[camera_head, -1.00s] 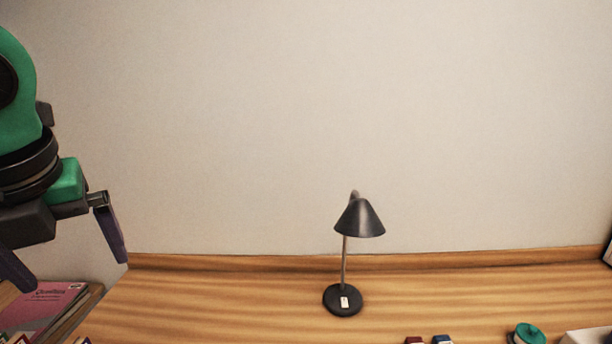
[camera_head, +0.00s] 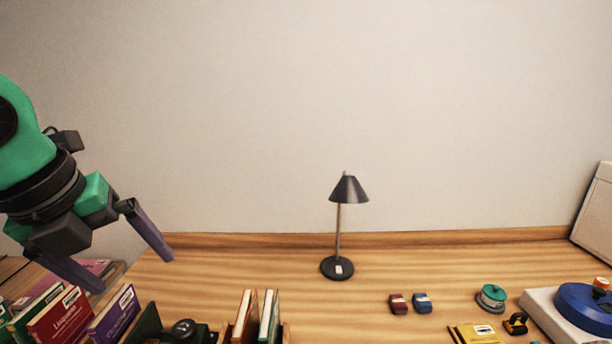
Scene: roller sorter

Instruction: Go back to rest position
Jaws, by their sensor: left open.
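My left gripper (camera_head: 136,272) is at the left of the head view, in the air above the left end of the wooden desk. Its two purple fingers are spread apart, with nothing between them. Its tips hang above and behind a row of books that includes a red book (camera_head: 60,318) and a purple book (camera_head: 115,313). My right gripper is not in the head view.
A black desk lamp (camera_head: 337,268) stands at the back of the desk (camera_head: 230,275). A red block (camera_head: 398,304) and a blue block (camera_head: 422,303) lie right of centre. A green round item (camera_head: 491,297), a yellow box (camera_head: 475,334) and a blue round device (camera_head: 588,308) are at the right.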

